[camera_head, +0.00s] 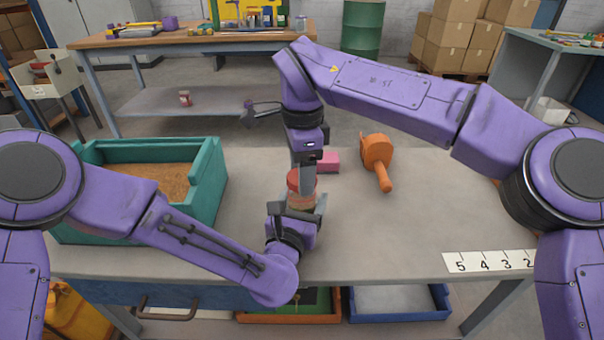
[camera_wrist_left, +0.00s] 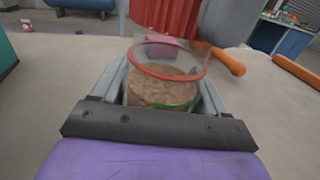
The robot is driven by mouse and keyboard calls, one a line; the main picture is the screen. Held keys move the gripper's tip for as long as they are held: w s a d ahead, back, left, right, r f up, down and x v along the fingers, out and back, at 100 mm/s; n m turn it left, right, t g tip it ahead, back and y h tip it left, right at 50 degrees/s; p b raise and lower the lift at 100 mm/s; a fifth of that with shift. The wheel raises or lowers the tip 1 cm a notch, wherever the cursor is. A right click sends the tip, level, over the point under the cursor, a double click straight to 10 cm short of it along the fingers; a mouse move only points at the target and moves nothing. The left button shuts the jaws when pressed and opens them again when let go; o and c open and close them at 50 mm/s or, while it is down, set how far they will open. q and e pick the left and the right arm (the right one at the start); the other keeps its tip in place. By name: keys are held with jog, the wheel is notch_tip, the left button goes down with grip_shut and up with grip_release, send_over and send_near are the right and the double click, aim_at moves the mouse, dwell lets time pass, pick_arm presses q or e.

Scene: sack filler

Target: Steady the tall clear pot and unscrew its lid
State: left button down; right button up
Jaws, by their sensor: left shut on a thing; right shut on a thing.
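The tall clear pot (camera_wrist_left: 165,92) stands upright between the fingers of my left gripper (camera_wrist_left: 160,100) in the left wrist view. It holds brown, grainy stuff and has a red band and a green band. In the head view my left gripper (camera_head: 298,207) is shut on the pot, hiding its lower part. In the head view my right gripper (camera_head: 303,178) points down, shut on the lid (camera_head: 294,184).
A teal crate (camera_head: 215,165) of brown grain stands at the left on the grey table (camera_head: 400,235). A pink block (camera_head: 328,161) and an orange tool (camera_head: 377,155) lie behind the pot. A number strip (camera_head: 490,262) is at the front right. The table's right side is mostly clear.

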jog(key=shift+r, duration=0.3)
notch_tip(320, 180, up, 4)
jog(key=shift+r, duration=0.1)
pick_arm(q)
grip_release()
